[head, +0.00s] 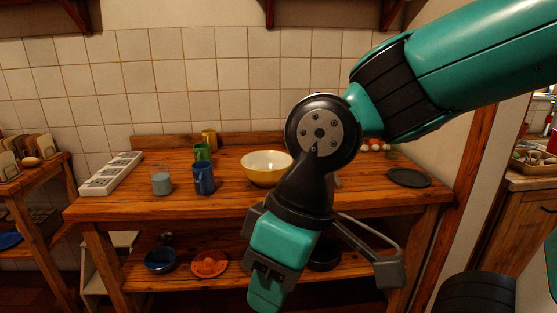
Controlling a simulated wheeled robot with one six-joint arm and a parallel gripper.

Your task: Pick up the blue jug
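The blue jug (204,180) stands upright on the wooden tabletop, left of the middle, near the front edge. My gripper (266,290) hangs at the lower middle of the head view, in front of the table and to the right of the jug. It is apart from the jug. I see no object held at its end, but its fingers are not clear enough to tell whether they are open or shut.
A pale blue-grey cup (161,182), a green cup (202,152) and a yellow cup (209,138) stand near the jug. A yellow bowl (267,168) is to its right. A white tray (110,174) lies left. The lower shelf holds a blue bowl (160,262) and an orange dish (209,264).

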